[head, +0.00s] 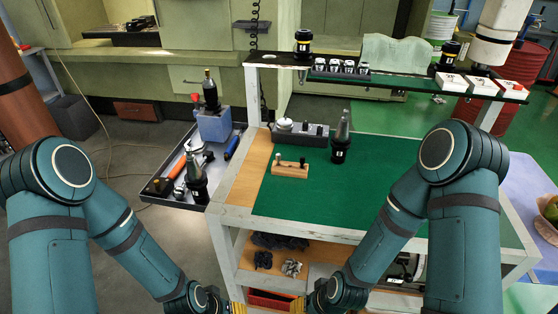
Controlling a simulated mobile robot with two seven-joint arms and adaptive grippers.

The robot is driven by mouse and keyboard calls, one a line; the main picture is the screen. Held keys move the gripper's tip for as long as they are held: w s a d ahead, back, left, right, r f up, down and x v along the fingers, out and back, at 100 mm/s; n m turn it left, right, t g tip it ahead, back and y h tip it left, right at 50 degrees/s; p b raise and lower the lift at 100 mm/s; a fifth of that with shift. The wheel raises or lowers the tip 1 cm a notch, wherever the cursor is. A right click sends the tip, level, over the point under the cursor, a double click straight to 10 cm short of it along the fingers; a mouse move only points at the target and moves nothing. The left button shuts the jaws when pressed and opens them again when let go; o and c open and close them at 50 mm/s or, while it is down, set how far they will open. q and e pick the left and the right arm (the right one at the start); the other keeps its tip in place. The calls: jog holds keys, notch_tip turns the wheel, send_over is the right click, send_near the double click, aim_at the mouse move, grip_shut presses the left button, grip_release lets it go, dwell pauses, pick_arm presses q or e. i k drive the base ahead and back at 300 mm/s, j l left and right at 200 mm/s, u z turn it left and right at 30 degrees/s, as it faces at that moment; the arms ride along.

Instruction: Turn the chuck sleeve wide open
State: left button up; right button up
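I cannot tell for sure which piece bears the chuck sleeve. A dark holder (210,92) with a slim top stands upright in a blue block fixture (213,125) on the side tray. A black toolholder with a grey cone (341,138) stands upright on the green mat, and another dark toolholder (196,180) stands on the side tray. My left gripper (238,307) and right gripper (297,305) show only in part at the bottom edge, in front of the cart and apart from these pieces. Their fingers are too cut off to show whether they are open.
The cart's green mat (390,185) is largely clear. A wooden block with pegs (290,168) and a grey box with knobs (300,132) stand on its left part. The raised shelf holds black cylinders, cups and white-red boxes (452,82). Loose tools crowd the side tray (182,202).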

aim_at(210, 91)
jog(key=i+j+z, duration=0.3)
jog(key=j+z, duration=0.2)
jog(key=j, duration=1.05)
jog(key=j+z, duration=0.5)
jog(key=j, duration=1.05)
